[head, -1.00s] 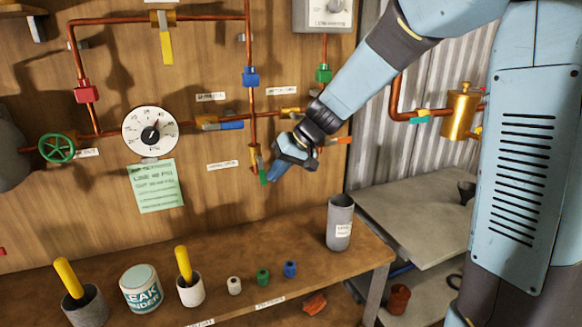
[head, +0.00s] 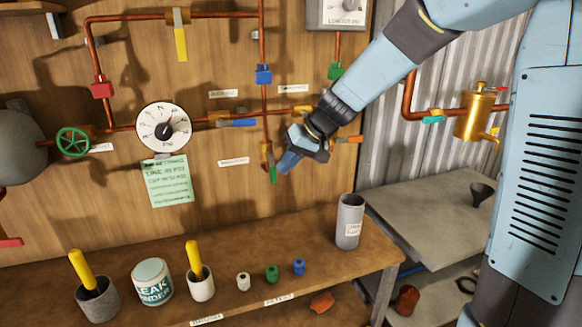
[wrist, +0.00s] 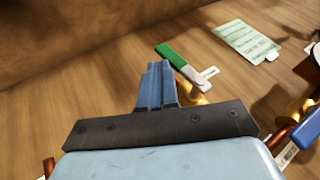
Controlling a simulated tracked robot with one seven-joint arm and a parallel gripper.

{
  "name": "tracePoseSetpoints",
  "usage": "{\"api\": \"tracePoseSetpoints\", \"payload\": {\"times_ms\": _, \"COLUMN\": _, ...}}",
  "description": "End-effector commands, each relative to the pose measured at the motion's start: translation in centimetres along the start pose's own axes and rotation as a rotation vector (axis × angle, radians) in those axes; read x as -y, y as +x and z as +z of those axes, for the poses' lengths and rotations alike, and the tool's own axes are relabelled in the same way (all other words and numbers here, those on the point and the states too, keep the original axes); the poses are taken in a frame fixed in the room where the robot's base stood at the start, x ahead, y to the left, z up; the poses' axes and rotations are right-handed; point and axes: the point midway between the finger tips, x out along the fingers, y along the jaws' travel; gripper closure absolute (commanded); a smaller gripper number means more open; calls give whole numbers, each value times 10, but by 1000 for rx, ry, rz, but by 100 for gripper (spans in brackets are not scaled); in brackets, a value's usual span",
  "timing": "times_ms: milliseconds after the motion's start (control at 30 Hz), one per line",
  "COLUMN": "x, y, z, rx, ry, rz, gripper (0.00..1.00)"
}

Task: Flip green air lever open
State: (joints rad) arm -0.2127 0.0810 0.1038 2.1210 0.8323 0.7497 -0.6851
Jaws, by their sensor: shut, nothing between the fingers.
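A green lever (head: 272,174) hangs downward from a brass valve (head: 266,152) at the low end of a vertical copper pipe. In the wrist view the green lever (wrist: 171,56) has a pale metal end by the brass valve (wrist: 199,98). My gripper (head: 286,166) is shut and empty, just to the right of the lever in the head view. In the wrist view my gripper's blue fingers (wrist: 157,75) are close beside the lever. I cannot tell whether they touch it.
A blue lever (head: 238,123) and an orange lever (head: 348,139) are on nearby pipes. A round gauge (head: 164,129) and a green note (head: 167,181) are to the left. The bench below holds a grey cup (head: 349,222) and several small items.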

Motion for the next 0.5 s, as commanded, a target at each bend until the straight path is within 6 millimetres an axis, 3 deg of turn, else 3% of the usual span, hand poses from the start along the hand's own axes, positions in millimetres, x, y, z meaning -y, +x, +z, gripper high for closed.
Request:
{"api": "tracePoseSetpoints", "payload": {"times_ms": 167, "x": -1, "y": -14, "z": -1, "rx": -2, "ry": -2, "rz": 0, "gripper": 100}}
{"api": "tracePoseSetpoints", "payload": {"times_ms": 500, "x": -7, "y": -70, "z": -4, "rx": -5, "ry": -2, "rz": 0, "gripper": 100}}
